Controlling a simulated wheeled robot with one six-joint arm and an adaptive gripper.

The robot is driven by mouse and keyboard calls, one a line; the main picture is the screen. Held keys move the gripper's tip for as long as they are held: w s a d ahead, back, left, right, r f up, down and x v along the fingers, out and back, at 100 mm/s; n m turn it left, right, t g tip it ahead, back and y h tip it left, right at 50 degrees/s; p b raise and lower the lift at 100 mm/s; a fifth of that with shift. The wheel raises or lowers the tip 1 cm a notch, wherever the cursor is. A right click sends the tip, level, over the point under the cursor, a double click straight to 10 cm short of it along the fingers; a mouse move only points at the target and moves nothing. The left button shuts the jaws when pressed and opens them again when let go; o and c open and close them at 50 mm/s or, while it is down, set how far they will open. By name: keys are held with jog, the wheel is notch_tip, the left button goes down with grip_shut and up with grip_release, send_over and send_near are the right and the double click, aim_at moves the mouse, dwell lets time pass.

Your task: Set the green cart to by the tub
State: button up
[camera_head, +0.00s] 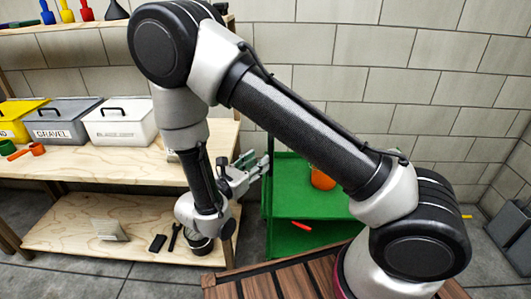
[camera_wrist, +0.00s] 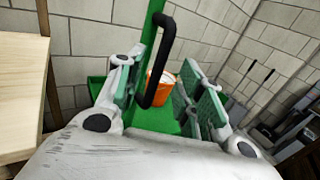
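The green cart (camera_head: 290,201) stands against the block wall, right of the wooden shelf, with an upper and a lower deck. My arm hides part of it. An orange bucket (camera_head: 322,178) is on its upper deck and also shows in the wrist view (camera_wrist: 157,91). The cart's black handle (camera_wrist: 157,62) rises in the wrist view and its lower end shows between my fingers. My gripper (camera_head: 262,163) is at the cart's left side. Its fingers are spread apart in the wrist view (camera_wrist: 158,98), not visibly closed on the handle. I cannot identify the tub.
A wooden shelf (camera_head: 75,243) at left holds lidded bins, including a grey gravel bin (camera_head: 62,121) and a white bin (camera_head: 119,121). A red item (camera_head: 301,225) lies on the cart's lower deck. Grey bins (camera_head: 513,232) stand at far right. Bare floor shows between.

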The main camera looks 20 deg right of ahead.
aim_at(269, 153)
jog(key=x, duration=0.7)
jog(key=shift+w+d, duration=0.1)
jog(key=shift+d, duration=0.2)
jog(key=shift+c, duration=0.2)
grip_shut()
